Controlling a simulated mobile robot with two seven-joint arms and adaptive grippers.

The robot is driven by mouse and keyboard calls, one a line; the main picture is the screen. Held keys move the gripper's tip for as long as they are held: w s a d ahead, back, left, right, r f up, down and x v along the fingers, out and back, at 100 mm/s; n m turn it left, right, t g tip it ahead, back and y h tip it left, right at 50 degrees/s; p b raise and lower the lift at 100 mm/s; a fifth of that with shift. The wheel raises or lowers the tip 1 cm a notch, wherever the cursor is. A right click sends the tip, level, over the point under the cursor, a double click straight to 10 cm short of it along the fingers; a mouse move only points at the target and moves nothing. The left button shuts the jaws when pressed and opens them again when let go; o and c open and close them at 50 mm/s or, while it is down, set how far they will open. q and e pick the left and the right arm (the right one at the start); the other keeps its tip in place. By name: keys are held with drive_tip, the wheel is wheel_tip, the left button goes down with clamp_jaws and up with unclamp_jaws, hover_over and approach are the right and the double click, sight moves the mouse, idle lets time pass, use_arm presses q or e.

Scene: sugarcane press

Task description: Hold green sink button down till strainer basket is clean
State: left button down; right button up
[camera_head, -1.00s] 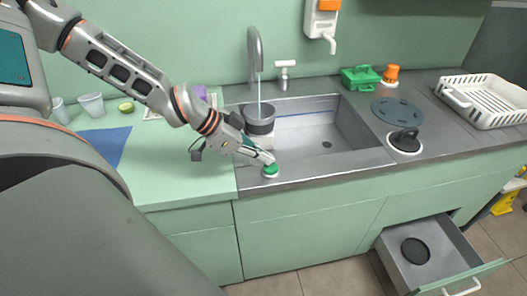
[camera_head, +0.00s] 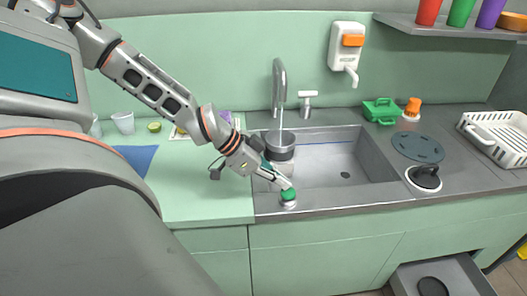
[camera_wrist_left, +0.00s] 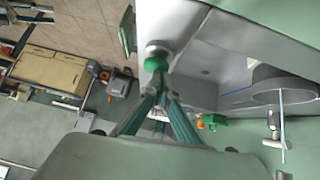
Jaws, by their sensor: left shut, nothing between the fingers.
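The green button (camera_head: 288,194) sits on a round metal base at the front edge of the sink (camera_head: 335,172). My left gripper (camera_head: 289,186) is shut and empty, its fingertips at the top of the button. In the left wrist view the closed fingertips (camera_wrist_left: 158,78) meet the green button (camera_wrist_left: 156,64). The strainer basket (camera_head: 280,146), a dark grey round vessel, stands in the left part of the sink under the faucet (camera_head: 279,85). A thin stream of water runs into it. The inside of the basket is too small to judge. My right gripper is out of view.
A green box (camera_head: 381,111), an orange-capped bottle (camera_head: 412,108), a dark round plate (camera_head: 417,147) and a black-handled lid (camera_head: 425,177) are right of the sink. A white rack (camera_head: 497,136) stands farther right. An open drawer (camera_head: 445,276) juts out below.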

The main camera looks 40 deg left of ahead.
use_arm(q)
drive_tip(key=w+r+p+v, duration=0.1)
drive_tip(key=p+v, duration=0.3)
drive_tip(key=v, duration=0.7)
drive_tip(key=shift+d+r, duration=0.3)
drive_tip(key=shift+r, duration=0.05)
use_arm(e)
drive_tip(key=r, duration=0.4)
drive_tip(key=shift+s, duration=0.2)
use_arm(q)
drive_tip(key=shift+s, duration=0.1)
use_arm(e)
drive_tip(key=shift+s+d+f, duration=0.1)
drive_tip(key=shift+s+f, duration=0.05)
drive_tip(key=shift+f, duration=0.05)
